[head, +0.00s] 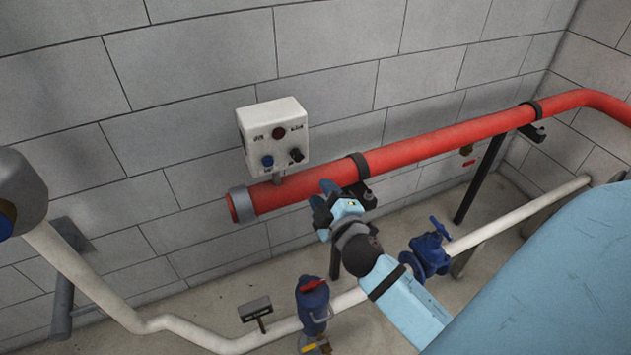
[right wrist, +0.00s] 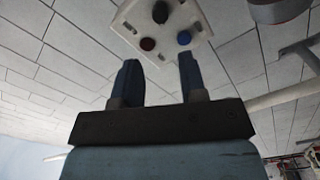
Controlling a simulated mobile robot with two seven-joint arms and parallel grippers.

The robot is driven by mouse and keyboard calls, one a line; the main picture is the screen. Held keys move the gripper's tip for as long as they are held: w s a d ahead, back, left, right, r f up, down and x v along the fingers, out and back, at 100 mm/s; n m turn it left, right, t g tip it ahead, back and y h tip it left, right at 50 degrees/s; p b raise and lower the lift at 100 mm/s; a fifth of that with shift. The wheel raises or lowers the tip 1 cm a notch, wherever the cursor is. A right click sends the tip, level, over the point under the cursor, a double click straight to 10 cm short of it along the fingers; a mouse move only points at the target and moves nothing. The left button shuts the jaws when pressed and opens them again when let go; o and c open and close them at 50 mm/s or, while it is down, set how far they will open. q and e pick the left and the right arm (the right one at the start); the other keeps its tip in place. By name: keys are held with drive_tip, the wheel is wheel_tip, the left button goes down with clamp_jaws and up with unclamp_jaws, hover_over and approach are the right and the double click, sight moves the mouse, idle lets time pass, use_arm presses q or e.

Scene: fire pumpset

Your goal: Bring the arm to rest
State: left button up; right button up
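My right gripper (head: 327,190) is in front of the red pipe (head: 440,138), below and to the right of a white control box (head: 273,135) on the wall. In the right wrist view its two blue fingers (right wrist: 157,82) stand apart with nothing between them. The control box (right wrist: 163,28) shows beyond the fingertips, with a dark red button, a blue button and a dark knob on its face. My light blue right arm (head: 412,305) reaches in from the lower right. My left gripper is in neither view.
A white pipe (head: 520,212) runs low along the wall with a blue valve (head: 430,254). A blue fitting with a red top (head: 313,300) and a small dark sign (head: 255,308) stand near the floor. A grey cylindrical body (head: 20,190) is at the left edge.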

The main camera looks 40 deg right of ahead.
drive_tip(key=shift+s, duration=0.2)
idle(0.4)
drive_tip(key=s+a+f+m+g+y+p, duration=0.1)
drive_tip(key=s+a+f+m+g+y, duration=0.2)
drive_tip(key=s+a+f, duration=0.4)
drive_tip(key=s+a+f+m+g+y+p, duration=0.2)
drive_tip(key=s+a+f, duration=0.5)
drive_tip(key=f, duration=0.4)
drive_tip(key=shift+f+m+g+y, duration=0.15)
drive_tip(key=shift+m+g+y, duration=0.6)
drive_tip(key=shift+y, duration=0.35)
